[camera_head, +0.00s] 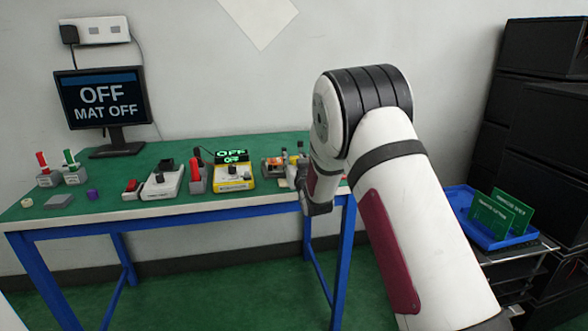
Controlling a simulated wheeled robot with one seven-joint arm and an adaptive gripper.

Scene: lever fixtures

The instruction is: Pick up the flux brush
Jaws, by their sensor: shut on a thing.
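My gripper (304,186) is at the right end of the green-topped bench, beside a small group of items (275,166). It is small in the view and partly hidden by my own wrist and forearm. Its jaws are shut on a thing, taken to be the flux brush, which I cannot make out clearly. I cannot tell whether that thing is clear of the bench top.
The bench (120,208) also holds a yellow device (234,178) with an OFF display, white switch boxes (162,184), a monitor (103,97) and red and green handled items (72,168). A blue tray (466,207) with green boards stands right, near black crates (535,130).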

